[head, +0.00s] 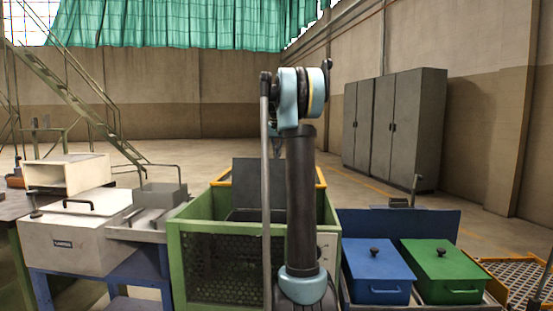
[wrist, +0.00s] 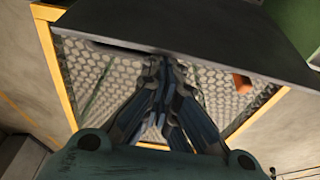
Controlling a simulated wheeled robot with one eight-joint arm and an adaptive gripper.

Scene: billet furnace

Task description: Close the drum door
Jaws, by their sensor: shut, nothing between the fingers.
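The drum is likely the green open-topped bin (head: 185,240) with perforated walls, in the middle of the head view behind my arm. A dark grey panel (head: 250,174), which looks like its door, stands raised at the back; my arm hides part of it. In the wrist view the dark panel (wrist: 215,28) spans the top, over a perforated mesh surface (wrist: 85,75) inside a yellow frame (wrist: 55,72). My gripper (wrist: 160,66) is shut and empty, its tips by the panel's lower edge. I cannot tell whether they touch it.
A white box (head: 65,240) on a blue stand is at left, below a metal stair (head: 75,90). Blue (head: 375,265) and green (head: 445,265) lidded boxes stand at right. Grey cabinets (head: 395,120) are behind, with open floor before them. A small orange piece (wrist: 242,82) lies on the mesh.

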